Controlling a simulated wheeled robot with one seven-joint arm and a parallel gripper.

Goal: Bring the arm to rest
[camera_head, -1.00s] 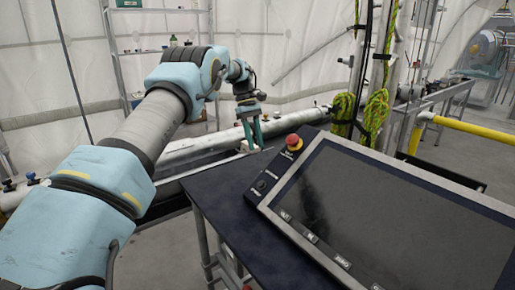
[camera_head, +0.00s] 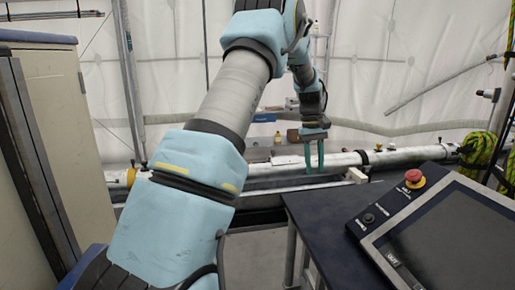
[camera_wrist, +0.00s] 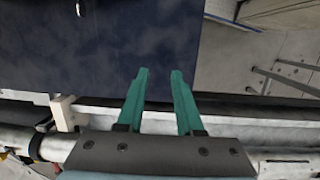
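My arm, pale blue and grey, reaches forward and up in the head view, with its wrist bent so the fingers point down. My gripper (camera_head: 313,155) has two green fingers. The fingertips overlap the edge of the dark blue tabletop (camera_wrist: 80,45) in that view; no contact can be made out.
A control panel with a screen (camera_head: 440,235) and a red emergency button (camera_head: 414,178) sits on the dark table (camera_head: 325,215) at right. A beige cabinet (camera_head: 70,140) stands close at left. The white pipe (camera_head: 240,172) runs across behind. Yellow-green rope (camera_head: 480,155) hangs at right.

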